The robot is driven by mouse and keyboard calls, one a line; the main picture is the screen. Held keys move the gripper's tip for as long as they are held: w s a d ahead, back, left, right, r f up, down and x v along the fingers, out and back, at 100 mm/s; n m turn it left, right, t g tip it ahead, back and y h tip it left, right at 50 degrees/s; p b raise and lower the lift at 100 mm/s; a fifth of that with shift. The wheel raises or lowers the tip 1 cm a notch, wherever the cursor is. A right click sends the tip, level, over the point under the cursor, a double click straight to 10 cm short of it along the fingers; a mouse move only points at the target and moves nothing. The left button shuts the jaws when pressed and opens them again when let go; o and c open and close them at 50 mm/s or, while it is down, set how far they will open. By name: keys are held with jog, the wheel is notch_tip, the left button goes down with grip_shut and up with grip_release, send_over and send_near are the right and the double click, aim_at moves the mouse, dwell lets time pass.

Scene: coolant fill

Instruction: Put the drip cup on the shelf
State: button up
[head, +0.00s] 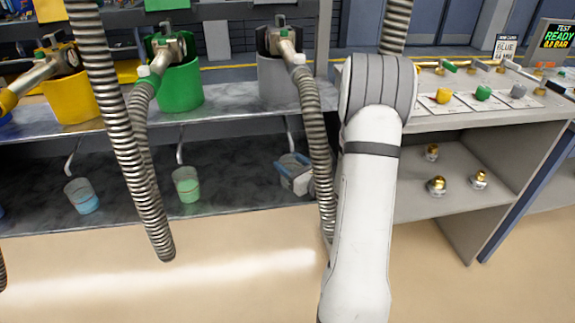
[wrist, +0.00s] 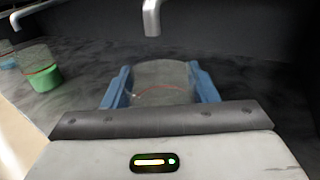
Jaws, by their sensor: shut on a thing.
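The drip cup (wrist: 160,80) is clear, with a thin red line around it, and looks empty. My gripper (wrist: 160,88) is shut on it, one blue finger on each side. In the head view my gripper (head: 294,170) is low at the lower shelf (head: 240,192), below the grey holder, partly behind a ribbed hose. The cup is hard to make out there. In the wrist view a metal spout (wrist: 151,18) hangs just beyond and above the cup. The cup's base is hidden by the gripper body, so I cannot tell whether it touches the shelf.
A cup with green liquid (head: 187,185) and one with blue liquid (head: 82,196) stand to the left on the lower shelf. Ribbed hoses (head: 112,110) hang in front. A bench (head: 480,117) with brass fittings (head: 437,186) is at the right.

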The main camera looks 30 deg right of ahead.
jog(key=o, duration=1)
jog(key=shift+f, duration=0.1)
jog(key=shift+r, duration=0.25)
jog(key=v, duration=1.2)
jog(key=s+a+r+n+g+y, duration=0.25)
jog(key=a+n+g+y, duration=0.65)
jog(key=a, duration=0.6)
jog(key=s+a+n+g+h, duration=0.8)
jog(key=s+n, duration=0.4)
jog(key=n, duration=0.5)
jog(key=d+r+n+h, duration=0.1)
jog(key=n, duration=0.1)
jog(key=d+r+n+h, duration=0.1)
jog(key=r+n+h, duration=0.1)
jog(key=n, duration=0.1)
jog(key=d+r+n+t+h, duration=0.1)
jog(key=n+h, duration=0.1)
jog(key=shift+s+r+p, duration=0.1)
jog(key=shift+r+p, duration=0.05)
jog(key=shift+p, duration=0.25)
